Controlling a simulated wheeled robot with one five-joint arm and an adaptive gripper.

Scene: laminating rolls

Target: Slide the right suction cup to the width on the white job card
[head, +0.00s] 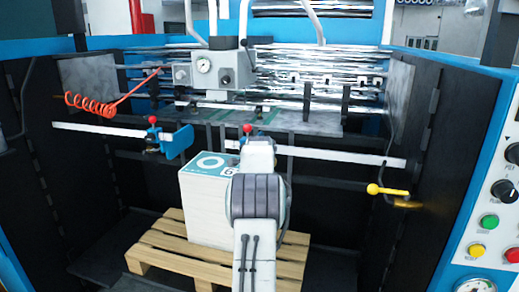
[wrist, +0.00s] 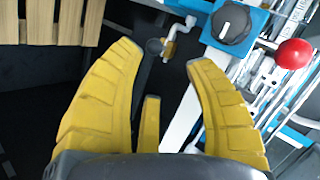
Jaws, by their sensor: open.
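In the head view a white rail (head: 340,156) crosses the machine. The right suction cup's red ball knob (head: 248,127) shows just above my arm, which hides most of its carriage. In the wrist view the red ball (wrist: 293,54), a blue block (wrist: 255,22) with a black dial and a small silver crank lie beyond my fingers. My gripper (wrist: 163,55) is open, its yellow fingers on either side of a dark rod, with nothing visibly clasped. Whether the fingers touch anything is unclear. The left suction cup's blue carriage (head: 178,142) sits farther left. I cannot make out the white job card.
A paper stack (head: 208,205) stands on a wooden pallet (head: 165,250) below the rail. A yellow lever (head: 388,190) juts from the right side. A red coiled hose (head: 90,104) hangs at left. Dark side panels bound the space; the rail's right stretch looks clear.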

